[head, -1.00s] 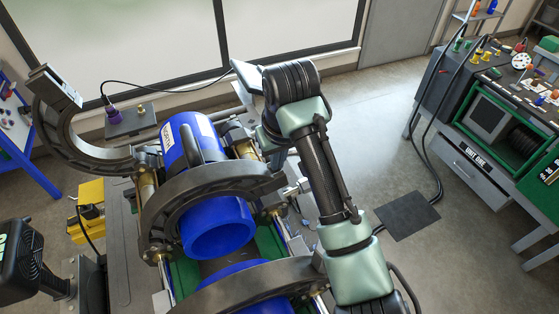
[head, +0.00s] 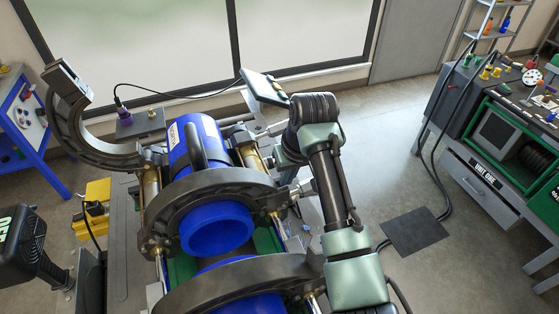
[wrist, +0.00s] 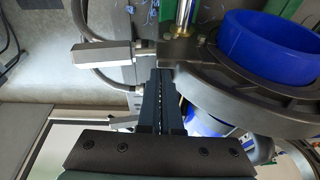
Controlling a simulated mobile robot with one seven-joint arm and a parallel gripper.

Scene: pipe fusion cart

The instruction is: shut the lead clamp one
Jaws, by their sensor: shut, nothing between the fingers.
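A dark half-ring clamp (head: 85,140) stands swung open at the back left of the cart in the head view, with a block at its free end. I take it as lead clamp one, though no label shows. Its hinge end is beside the blue pipe (head: 193,140). My gripper (wrist: 166,74) is shut and empty in the wrist view, its fingers beside the lug of a dark clamp ring (wrist: 235,90) around a blue pipe end (wrist: 265,48). I cannot tell whether they touch. My arm hides the fingers in the head view.
Two closed clamp rings, the middle one (head: 170,205) and the near one (head: 200,290), arch over blue pipe. A silver handle (wrist: 100,53) sticks out left of my fingers. A bench unit (head: 480,180) stands at right. Floor between cart and bench is mostly clear.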

